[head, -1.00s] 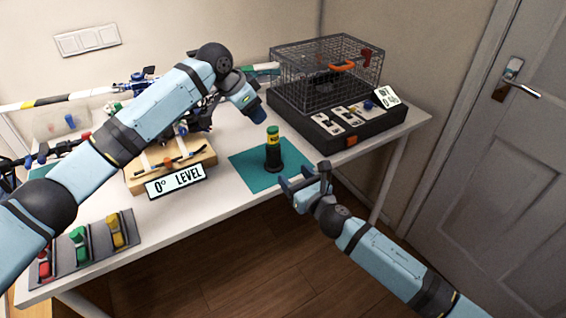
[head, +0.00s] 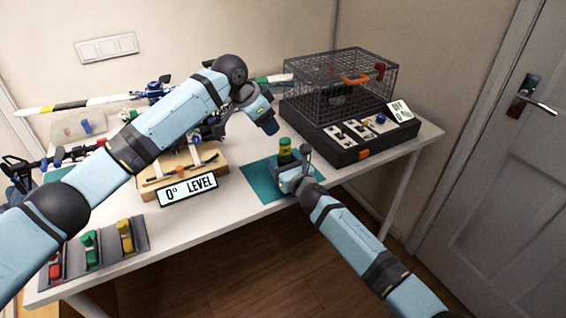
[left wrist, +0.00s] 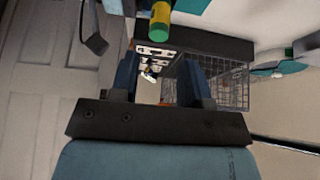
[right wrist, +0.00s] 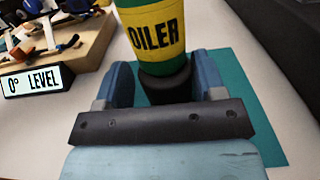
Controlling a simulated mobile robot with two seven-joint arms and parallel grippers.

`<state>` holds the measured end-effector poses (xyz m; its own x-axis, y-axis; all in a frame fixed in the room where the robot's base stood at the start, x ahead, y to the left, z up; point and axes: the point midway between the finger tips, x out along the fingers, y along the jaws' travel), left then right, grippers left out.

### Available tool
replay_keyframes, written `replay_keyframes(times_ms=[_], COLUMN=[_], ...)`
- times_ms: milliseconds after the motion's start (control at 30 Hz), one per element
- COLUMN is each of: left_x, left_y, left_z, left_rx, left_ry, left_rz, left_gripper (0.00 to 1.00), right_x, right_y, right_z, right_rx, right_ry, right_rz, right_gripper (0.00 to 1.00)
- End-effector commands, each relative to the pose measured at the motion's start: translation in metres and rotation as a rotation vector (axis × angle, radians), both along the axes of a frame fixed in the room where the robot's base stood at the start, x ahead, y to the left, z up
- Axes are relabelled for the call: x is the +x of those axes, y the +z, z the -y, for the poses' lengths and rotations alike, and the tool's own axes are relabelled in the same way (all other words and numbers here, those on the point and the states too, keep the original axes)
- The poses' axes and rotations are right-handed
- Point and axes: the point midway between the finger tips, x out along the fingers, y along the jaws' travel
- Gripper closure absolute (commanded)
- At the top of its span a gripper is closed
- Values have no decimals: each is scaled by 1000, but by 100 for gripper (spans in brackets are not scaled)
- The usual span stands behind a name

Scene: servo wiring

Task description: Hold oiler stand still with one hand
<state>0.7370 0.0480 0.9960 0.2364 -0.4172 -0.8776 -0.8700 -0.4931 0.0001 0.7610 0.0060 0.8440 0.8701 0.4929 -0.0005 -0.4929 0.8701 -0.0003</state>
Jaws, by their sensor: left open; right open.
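The oiler (head: 285,146), a yellow bottle with green parts, stands upright in its black stand (right wrist: 166,88) on a teal mat (head: 257,180). In the right wrist view the label OILER (right wrist: 157,37) faces me. My right gripper (right wrist: 162,80) is open, with one finger on each side of the black stand; I cannot tell whether they touch it. In the head view this gripper (head: 297,172) hides most of the stand. My left gripper (head: 268,122) is open and empty, above and left of the oiler. The oiler also shows in the left wrist view (left wrist: 160,20).
A wire cage (head: 340,85) on a black box with switches stands at the back right. A "0° LEVEL" sign (head: 188,190) and a wooden block with a helicopter-like model are to the left.

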Motion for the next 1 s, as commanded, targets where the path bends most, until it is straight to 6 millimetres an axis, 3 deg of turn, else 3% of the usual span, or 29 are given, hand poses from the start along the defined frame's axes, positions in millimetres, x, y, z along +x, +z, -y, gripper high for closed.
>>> replay_keyframes(times_ms=[100,267,300,700,867,1000], left_x=[0,0,0,5,7,12], left_y=[0,0,0,13,-1,-24], left_z=[0,0,0,10,13,22], left_rx=[0,0,0,89,95,96], left_ry=[0,0,0,-1,0,0], left_rz=[0,0,0,-51,-56,-55], left_gripper=[57,57,57,57,57,57], right_x=[0,0,0,-1,0,0], right_y=[0,0,0,0,0,0], right_z=[0,0,0,0,0,0], right_rx=[0,0,0,0,0,0], right_ry=[0,0,0,0,0,0], right_rz=[0,0,0,0,0,0], right_gripper=[39,76,78,78,78,78])
